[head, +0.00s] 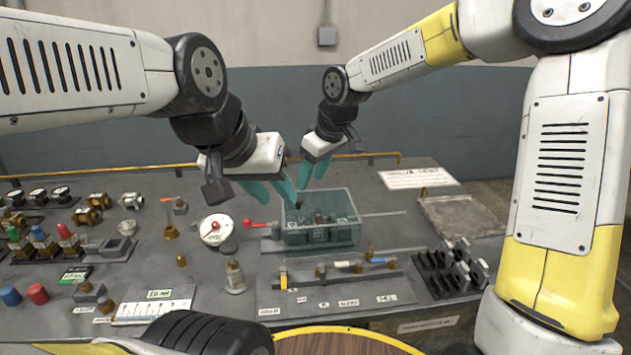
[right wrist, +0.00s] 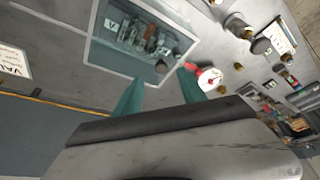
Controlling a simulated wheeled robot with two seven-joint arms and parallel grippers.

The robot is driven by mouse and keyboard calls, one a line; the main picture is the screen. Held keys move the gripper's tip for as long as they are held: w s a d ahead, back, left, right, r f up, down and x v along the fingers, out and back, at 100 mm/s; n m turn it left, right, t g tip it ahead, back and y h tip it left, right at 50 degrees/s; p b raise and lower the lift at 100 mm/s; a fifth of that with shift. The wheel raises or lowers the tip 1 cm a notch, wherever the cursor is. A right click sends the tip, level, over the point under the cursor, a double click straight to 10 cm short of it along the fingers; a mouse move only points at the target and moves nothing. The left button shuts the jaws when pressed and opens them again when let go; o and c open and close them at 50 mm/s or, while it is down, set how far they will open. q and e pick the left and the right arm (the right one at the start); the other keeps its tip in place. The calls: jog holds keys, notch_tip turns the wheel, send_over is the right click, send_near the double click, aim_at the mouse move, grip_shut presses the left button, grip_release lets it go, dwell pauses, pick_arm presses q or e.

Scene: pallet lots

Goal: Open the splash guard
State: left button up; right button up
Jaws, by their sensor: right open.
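The splash guard (head: 345,203) is a clear, tinted box-like cover standing on the bench, with valve parts visible through it. It looks closed over them. In the right wrist view the guard (right wrist: 97,45) fills the upper middle, with a dark round knob (right wrist: 162,66) at its near corner. My right gripper (head: 313,176) is open and empty, above the guard's back-left side; its teal fingers (right wrist: 160,92) are apart in the right wrist view. My left gripper (head: 284,200) is at the guard's left edge, close to the knob (head: 297,205). Whether it touches the knob is unclear.
A gauge (head: 216,229) and a red-handled lever (head: 250,224) stand just left of the guard. A rail with small parts (head: 340,268) lies in front, and a dark slotted rack (head: 445,272) stands at right. A flat plate (head: 460,216) lies at the back right.

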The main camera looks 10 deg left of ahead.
aim_at(298, 199)
jog(key=x, duration=0.5)
jog(key=a+x, duration=0.1)
jog(key=x, duration=0.2)
jog(key=shift+w+f, duration=0.1)
jog(key=shift+w, duration=0.25)
grip_shut()
dwell(1.1)
